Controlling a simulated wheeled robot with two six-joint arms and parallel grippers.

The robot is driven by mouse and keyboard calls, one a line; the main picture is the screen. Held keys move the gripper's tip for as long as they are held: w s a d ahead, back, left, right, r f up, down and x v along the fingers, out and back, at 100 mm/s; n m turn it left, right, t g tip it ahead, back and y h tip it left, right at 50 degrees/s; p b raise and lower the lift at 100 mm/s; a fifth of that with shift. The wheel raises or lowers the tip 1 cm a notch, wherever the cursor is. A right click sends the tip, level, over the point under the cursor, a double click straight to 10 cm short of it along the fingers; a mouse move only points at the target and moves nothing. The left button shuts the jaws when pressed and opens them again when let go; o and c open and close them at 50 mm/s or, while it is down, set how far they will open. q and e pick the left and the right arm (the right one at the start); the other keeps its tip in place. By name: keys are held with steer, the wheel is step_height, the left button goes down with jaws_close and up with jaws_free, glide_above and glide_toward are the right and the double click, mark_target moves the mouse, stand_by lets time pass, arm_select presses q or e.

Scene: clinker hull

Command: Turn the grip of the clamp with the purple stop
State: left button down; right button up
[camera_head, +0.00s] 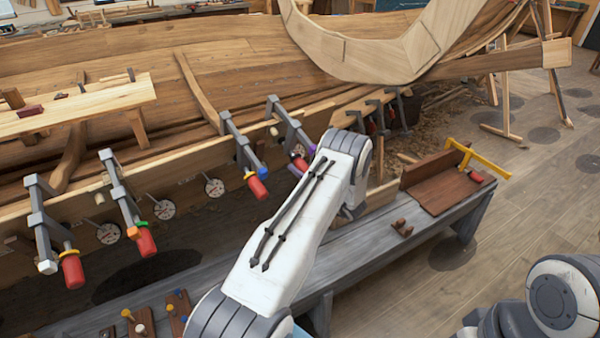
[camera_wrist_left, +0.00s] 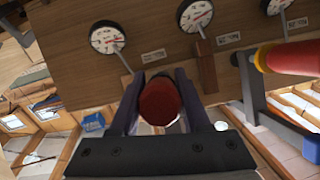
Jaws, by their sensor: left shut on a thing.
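The clamp with the purple stop (camera_head: 298,150) is fixed on the hull's edge plank in the head view, its grey bar rising behind my arm. The purple stop cannot be made out in the wrist view. My right gripper is out of view; only part of my right arm shows at the lower right of the head view.
Dials (camera_head: 214,187) line the plank. A grey bench (camera_head: 370,250) runs below; open floor lies right.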

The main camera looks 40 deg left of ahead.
arm_select(q)
steer(key=shift+m+g+b, duration=0.8)
steer(key=shift+m+b, duration=0.2)
steer(key=shift+d+m+g+y+b, duration=0.1)
steer(key=shift+m+g+y+b, duration=0.2)
steer(key=shift+m+y+b, duration=0.15)
steer(key=shift+r, duration=0.15)
steer(key=shift+c, duration=1.9)
jaws_free()
steer(key=shift+s, duration=0.1)
steer(key=d+b, duration=0.2)
steer(key=d, duration=0.8)
steer(key=shift+s+d+f, duration=0.15)
steer(key=shift+s+f, duration=0.15)
steer(key=shift+s, duration=0.1)
